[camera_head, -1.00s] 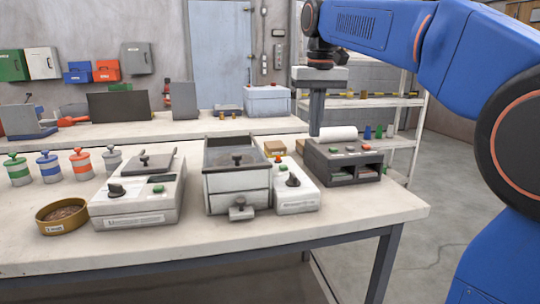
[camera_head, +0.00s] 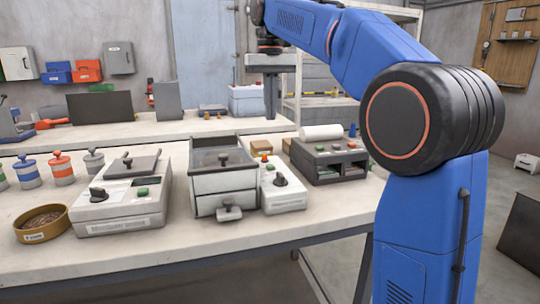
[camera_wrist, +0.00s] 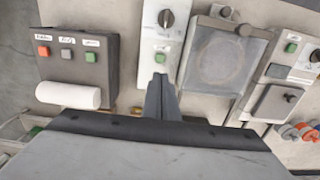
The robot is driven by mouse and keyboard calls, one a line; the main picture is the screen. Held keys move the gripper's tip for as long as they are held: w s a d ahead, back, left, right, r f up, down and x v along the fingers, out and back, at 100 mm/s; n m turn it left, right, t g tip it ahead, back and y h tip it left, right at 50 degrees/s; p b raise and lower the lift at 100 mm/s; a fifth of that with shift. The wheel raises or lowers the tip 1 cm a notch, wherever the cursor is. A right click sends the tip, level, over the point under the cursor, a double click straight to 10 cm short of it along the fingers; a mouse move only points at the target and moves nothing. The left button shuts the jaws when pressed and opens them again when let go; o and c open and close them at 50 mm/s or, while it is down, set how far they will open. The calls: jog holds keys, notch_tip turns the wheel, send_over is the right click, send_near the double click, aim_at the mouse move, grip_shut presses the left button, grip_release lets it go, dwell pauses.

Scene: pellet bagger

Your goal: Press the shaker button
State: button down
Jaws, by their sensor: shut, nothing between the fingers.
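A white control panel (camera_head: 285,190) with a black knob stands right of the metal sieve box (camera_head: 226,182) on the bench. It carries a green button (camera_head: 268,167) and a red button (camera_head: 264,157) behind it. In the wrist view the panel (camera_wrist: 162,38) shows the same green button (camera_wrist: 159,58), just beyond my fingertips; the red one does not show there. My gripper (camera_head: 271,116) points down above the rear of the panel, apart from it. In the wrist view my gripper (camera_wrist: 160,78) has its fingers together and empty.
A dark printer-like box (camera_head: 330,160) with a paper roll (camera_head: 321,132) and several buttons stands right of the panel. A white scale (camera_head: 125,200) with a green button stands left of the sieve box. A brown bowl (camera_head: 42,223) is at far left. The front bench strip is clear.

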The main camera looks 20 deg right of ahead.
aim_at(271, 165)
notch_tip(271, 165, down, 14)
jog(key=shift+r, duration=0.15)
dwell(0.4)
